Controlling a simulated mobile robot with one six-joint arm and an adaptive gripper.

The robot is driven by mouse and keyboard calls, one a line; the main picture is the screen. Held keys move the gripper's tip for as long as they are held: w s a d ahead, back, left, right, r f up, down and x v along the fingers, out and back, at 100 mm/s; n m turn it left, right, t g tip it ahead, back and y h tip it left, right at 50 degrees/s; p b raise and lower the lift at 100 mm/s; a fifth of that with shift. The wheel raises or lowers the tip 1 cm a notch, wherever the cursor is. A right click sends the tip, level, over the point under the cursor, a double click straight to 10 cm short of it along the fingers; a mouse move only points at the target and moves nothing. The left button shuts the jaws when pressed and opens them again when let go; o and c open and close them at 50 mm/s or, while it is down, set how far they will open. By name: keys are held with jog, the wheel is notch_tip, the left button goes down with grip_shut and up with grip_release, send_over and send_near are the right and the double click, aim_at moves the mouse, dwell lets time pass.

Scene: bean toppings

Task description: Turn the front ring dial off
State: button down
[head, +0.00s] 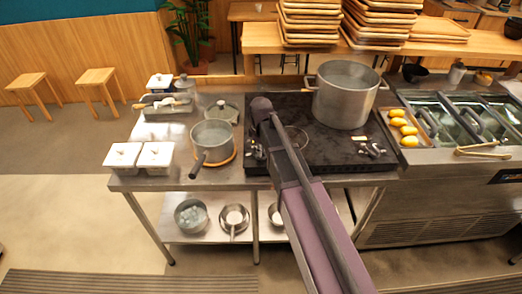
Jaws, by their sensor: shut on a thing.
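The black cooktop (340,158) is set into the steel counter. A pair of small dials (372,149) with metallic parts sits near its front right. More small dial-like metallic parts (254,151) show at its front left, partly covered by my arm. I cannot tell how any dial is turned. A ring outline shows on the cooktop just right of my arm. My arm reaches up from the bottom of the head view across the cooktop's left part. Its far joint is over the back left. My gripper cannot be made out; my arm hides that area.
A large steel pot (345,96) stands at the cooktop's back right. A saucepan (212,142) stands on a wooden trivet to the left, with white lidded containers (123,155) beyond it. Yellow fruit (404,130) lies on a tray to the right, near tongs (483,149).

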jog(key=shift+n, duration=0.5)
jog(key=shift+s, duration=0.1)
jog(key=c, duration=0.6)
grip_release()
jog(key=shift+m, duration=0.5)
